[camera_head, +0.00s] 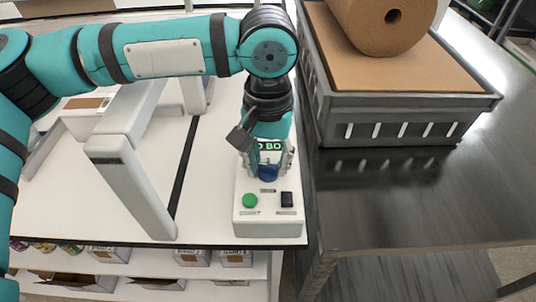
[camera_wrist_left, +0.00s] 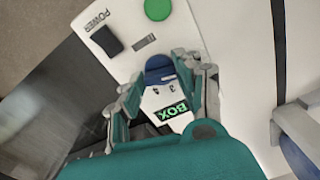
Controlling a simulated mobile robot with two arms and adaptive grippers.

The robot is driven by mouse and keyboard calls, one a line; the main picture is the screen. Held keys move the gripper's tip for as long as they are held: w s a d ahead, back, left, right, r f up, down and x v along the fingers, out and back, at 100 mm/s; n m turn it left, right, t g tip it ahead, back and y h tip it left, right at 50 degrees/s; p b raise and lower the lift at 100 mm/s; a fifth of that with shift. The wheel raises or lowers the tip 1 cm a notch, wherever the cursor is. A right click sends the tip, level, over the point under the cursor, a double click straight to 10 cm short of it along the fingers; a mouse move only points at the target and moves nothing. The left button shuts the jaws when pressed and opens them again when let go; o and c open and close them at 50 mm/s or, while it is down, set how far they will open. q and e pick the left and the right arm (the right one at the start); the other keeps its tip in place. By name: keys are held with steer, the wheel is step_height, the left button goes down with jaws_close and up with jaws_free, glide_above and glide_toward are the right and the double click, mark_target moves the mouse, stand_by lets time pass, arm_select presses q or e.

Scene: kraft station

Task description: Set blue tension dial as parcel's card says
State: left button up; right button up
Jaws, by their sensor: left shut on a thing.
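The blue dial (camera_head: 267,172) is on the top of a white control box (camera_head: 268,229), behind a green button (camera_head: 250,201) and a black switch (camera_head: 287,199). My left gripper (camera_head: 268,168) reaches down from above and is shut on the dial, with a finger on each side. In the left wrist view the blue dial (camera_wrist_left: 158,66) shows between the fingertips (camera_wrist_left: 160,85), near a small display (camera_wrist_left: 144,42) that is too small to read. The dial's pointer and scale cannot be made out. No parcel card can be read. My right gripper is out of view.
A grey crate (camera_head: 400,104) holding a brown paper roll (camera_head: 385,20) stands on the dark metal table (camera_head: 400,200) at right. A grey-white frame (camera_head: 135,185) stands on the white table (camera_head: 215,215) at left. Several small boxes sit on the shelf below.

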mark_target(268, 165)
arm_select(q)
steer(key=m+p, duration=0.2)
steer(key=p, duration=0.1)
steer(key=m+p, duration=0.2)
steer(key=p, duration=0.1)
steer(key=shift+r+p, duration=0.35)
steer(key=shift+f+m+p, duration=0.25)
steer(key=shift+m+p, duration=1.25)
steer(key=shift+m, duration=0.2)
steer(key=o, duration=1.1)
steer(key=shift+o, duration=0.2)
step_height(268, 165, up, 12)
steer(key=shift+f, duration=0.1)
